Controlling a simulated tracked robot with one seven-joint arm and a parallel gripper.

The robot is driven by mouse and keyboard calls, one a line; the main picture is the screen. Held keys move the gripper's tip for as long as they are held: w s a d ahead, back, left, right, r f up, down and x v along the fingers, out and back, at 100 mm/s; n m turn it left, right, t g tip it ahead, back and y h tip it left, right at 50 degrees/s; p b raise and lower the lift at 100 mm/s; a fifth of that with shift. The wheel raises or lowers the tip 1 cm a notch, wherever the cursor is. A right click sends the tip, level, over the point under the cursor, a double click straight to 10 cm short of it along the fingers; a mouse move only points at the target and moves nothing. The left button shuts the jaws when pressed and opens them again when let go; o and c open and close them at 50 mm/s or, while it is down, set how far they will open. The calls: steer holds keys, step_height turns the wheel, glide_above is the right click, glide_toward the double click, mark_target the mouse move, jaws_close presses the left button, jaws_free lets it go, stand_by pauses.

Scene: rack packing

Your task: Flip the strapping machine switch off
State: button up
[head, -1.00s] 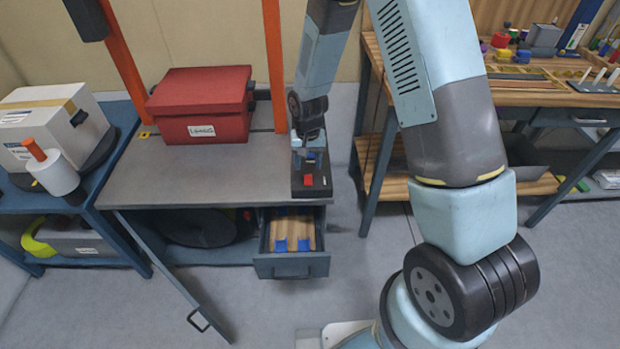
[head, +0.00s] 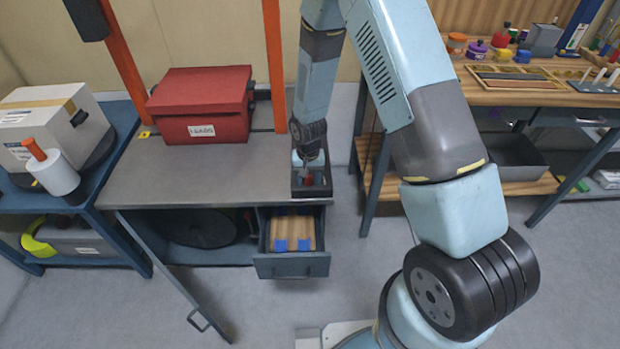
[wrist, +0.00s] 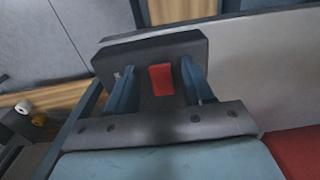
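The red switch (wrist: 161,79) stands on a dark control box (wrist: 140,55) in the wrist view. The box (head: 318,191) sits at the right end of a grey worktop with orange posts in the head view. My gripper (wrist: 157,69) is open, with one blue finger on each side of the red switch and a visible gap to each. In the head view my gripper (head: 309,168) is low over the box and partly hides the switch. I cannot tell whether the fingertips touch the box top. A small light-coloured part (wrist: 117,74) shows beside the left finger.
A red case (head: 202,106) stands on the worktop (head: 160,180) left of the box. Below, a drawer (head: 291,265) is open and a door hangs open. A wooden bench (head: 540,92) with several small items stands at the right. A blue cart with a carton (head: 40,125) is at the left.

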jaws_close()
steer(key=shift+w, duration=0.1)
steer(key=shift+w+r+g, duration=0.1)
steer(key=shift+w+g, duration=0.05)
steer(key=shift+g, duration=0.6)
steer(key=shift+w+r+g, duration=0.1)
steer(key=shift+w+g, duration=0.05)
steer(key=shift+g, duration=0.6)
steer(key=shift+o, duration=0.4)
jaws_free()
